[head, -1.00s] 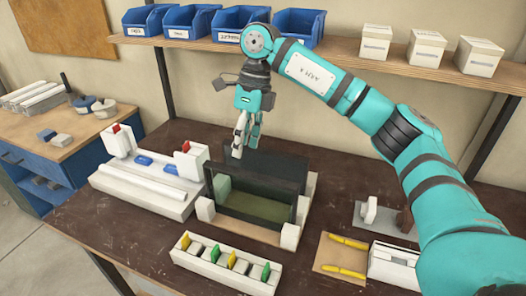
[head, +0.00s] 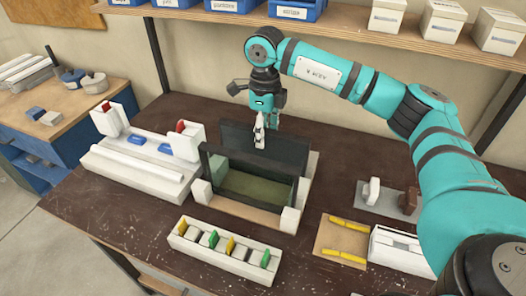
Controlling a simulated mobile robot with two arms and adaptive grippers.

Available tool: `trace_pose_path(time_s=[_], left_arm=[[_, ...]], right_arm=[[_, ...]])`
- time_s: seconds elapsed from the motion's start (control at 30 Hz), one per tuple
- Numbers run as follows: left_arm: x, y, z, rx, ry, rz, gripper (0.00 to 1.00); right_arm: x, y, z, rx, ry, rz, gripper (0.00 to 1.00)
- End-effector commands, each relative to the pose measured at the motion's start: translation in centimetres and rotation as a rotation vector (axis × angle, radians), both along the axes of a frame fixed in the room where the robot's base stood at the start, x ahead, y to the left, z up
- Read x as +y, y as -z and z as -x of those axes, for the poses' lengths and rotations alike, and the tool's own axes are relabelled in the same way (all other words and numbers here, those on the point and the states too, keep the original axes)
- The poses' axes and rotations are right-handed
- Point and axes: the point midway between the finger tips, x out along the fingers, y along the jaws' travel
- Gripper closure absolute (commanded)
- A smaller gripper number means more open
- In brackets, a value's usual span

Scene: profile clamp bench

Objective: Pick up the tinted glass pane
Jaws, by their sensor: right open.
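A dark upright panel (head: 290,152), which looks like the tinted glass pane, stands at the back of a low fixture on the bench. A black open frame (head: 224,152) stands in front of it, with a green surface (head: 255,187) visible between them. White blocks (head: 290,220) stand at the fixture's front corners. My right gripper (head: 260,143) is open and empty, fingers pointing down, overlapping the panel's upper edge in the picture. I cannot tell whether the fingers touch or straddle the panel. My left gripper is not in view.
A white clamp bed (head: 135,170) with red-topped blocks is at left. A white rack (head: 224,256) with coloured tabs is in front. A tan board (head: 328,238) with yellow pens and a white box (head: 400,250) are at right. A shelf (head: 340,28) crosses above.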

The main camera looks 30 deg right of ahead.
Motion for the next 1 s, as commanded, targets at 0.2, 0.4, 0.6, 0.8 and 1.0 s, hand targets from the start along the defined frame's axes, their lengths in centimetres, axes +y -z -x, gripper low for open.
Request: trace_pose_path(time_s=[0.2,0.4,0.6,0.8,1.0], left_arm=[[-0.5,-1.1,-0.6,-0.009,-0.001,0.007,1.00],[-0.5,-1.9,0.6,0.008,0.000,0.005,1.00],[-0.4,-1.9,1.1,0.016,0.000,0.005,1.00],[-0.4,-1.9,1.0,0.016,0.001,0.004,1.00],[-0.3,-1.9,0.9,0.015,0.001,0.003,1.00]], right_arm=[[0.2,1.7,-0.1,0.004,0.000,0.001,0.50],[0.3,4.7,-0.2,0.003,0.002,0.000,0.50],[0.3,5.6,-0.3,-0.001,0.001,-0.001,0.50],[0.3,5.5,-0.3,0.000,0.001,0.000,0.59],[0.3,5.5,-0.3,0.000,0.001,0.000,0.85]])
